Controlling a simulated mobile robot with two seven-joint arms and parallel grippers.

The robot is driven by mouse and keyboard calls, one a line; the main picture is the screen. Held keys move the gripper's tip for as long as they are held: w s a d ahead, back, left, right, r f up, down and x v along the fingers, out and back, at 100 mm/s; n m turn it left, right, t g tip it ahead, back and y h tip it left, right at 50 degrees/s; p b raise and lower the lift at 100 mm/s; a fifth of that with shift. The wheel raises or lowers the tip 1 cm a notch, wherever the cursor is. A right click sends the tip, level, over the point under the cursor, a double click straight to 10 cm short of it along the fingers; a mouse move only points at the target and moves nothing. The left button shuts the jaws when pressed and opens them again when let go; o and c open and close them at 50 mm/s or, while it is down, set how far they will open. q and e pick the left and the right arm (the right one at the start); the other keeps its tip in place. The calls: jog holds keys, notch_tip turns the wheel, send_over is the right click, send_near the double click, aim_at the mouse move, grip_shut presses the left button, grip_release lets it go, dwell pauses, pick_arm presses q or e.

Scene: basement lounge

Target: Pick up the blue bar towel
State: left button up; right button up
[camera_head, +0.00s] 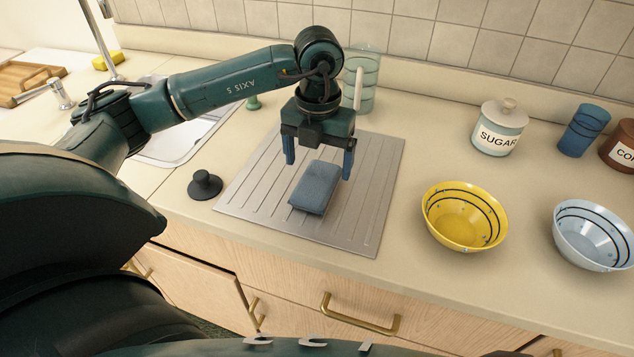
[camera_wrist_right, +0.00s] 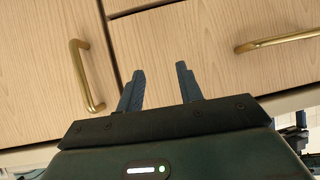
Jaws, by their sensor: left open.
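The blue bar towel (camera_head: 315,188) lies folded into a thick pad on the ridged metal drainboard (camera_head: 365,215) in the head view. My left gripper (camera_head: 319,168) points down over the drainboard with its two blue fingers spread wide. The fingers appear above and around the towel's far end, and nothing is between them but the view of the towel. I cannot tell the exact height of the fingertips above it. My right gripper (camera_wrist_right: 160,74) shows in the right wrist view with its fingers apart and empty, facing wooden cabinet fronts. The towel is not in that view.
A black knob-topped stopper (camera_head: 205,185) stands left of the drainboard, beside the sink (camera_head: 180,145). A clear greenish glass (camera_head: 361,82) stands behind my left gripper. A yellow bowl (camera_head: 464,216), pale blue bowl (camera_head: 592,236), sugar jar (camera_head: 499,130) and blue cup (camera_head: 584,130) stand right.

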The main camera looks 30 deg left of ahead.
aim_at(317, 179)
pick_arm(q)
jog(key=shift+s+f+p, duration=0.15)
jog(key=shift+f+p, duration=0.25)
jog(key=shift+f, duration=1.95)
jog(key=c, duration=1.1)
